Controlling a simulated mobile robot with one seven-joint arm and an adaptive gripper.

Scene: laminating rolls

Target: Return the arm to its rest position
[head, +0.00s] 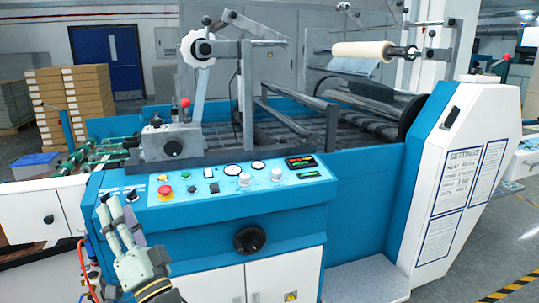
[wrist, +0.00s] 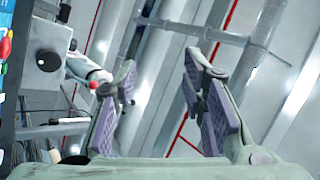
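My gripper (head: 117,208) is in the lower left of the head view, in front of the blue laminating machine's left end and pointing up. In the wrist view, its two fingers (wrist: 160,78) with purple ridged pads stand apart. Nothing is between them, so it is open and empty. No contact with the machine shows, though the exact gap cannot be told. Only the end of my arm shows at the bottom of the head view.
The control panel (head: 235,184), with a red button and gauges, lies right of my gripper. A black knob (head: 249,239) sits on the front. A white side cabinet (head: 465,170) stands at right. Stacked boxes (head: 75,100) stand at back left. Floor at lower right is clear.

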